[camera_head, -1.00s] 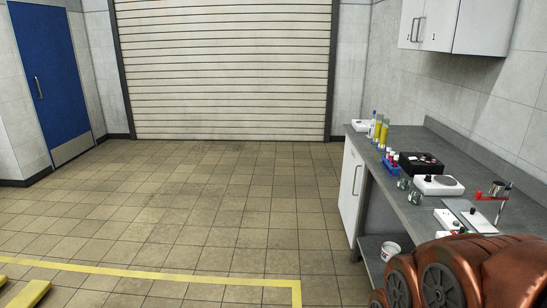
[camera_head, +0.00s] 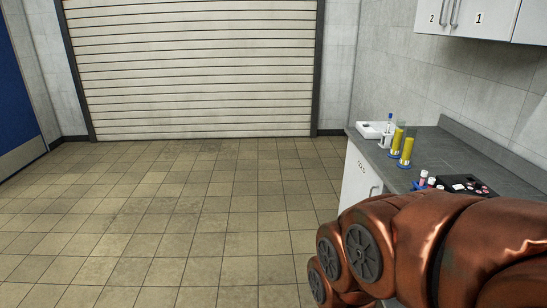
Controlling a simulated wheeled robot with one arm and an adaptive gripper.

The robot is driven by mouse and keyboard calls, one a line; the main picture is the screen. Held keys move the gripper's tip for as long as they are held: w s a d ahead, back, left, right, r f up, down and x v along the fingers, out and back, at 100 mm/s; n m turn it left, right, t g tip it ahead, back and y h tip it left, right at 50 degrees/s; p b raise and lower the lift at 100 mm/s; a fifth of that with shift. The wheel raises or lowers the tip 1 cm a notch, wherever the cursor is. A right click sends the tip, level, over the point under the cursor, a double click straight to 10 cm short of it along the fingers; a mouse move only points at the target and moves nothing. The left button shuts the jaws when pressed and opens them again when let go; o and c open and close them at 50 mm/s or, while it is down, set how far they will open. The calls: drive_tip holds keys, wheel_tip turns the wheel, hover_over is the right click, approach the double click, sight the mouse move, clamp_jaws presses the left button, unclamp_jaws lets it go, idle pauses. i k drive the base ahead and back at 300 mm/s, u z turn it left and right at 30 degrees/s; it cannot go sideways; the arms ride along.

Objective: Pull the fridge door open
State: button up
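No fridge is clearly recognisable in view. My copper-coloured arm fills the lower right of the picture. My gripper is not in view.
The grey counter (camera_head: 437,146) along the right wall bears yellow cylinders (camera_head: 407,149), a white device (camera_head: 372,130) and a black box (camera_head: 465,185). White wall cabinets (camera_head: 480,17) hang above. A closed roller shutter (camera_head: 195,75) stands ahead. The tiled floor (camera_head: 160,215) is clear.

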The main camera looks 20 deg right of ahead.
sight(361, 182)
drive_tip(key=u, duration=0.05)
drive_tip(key=i, duration=1.4)
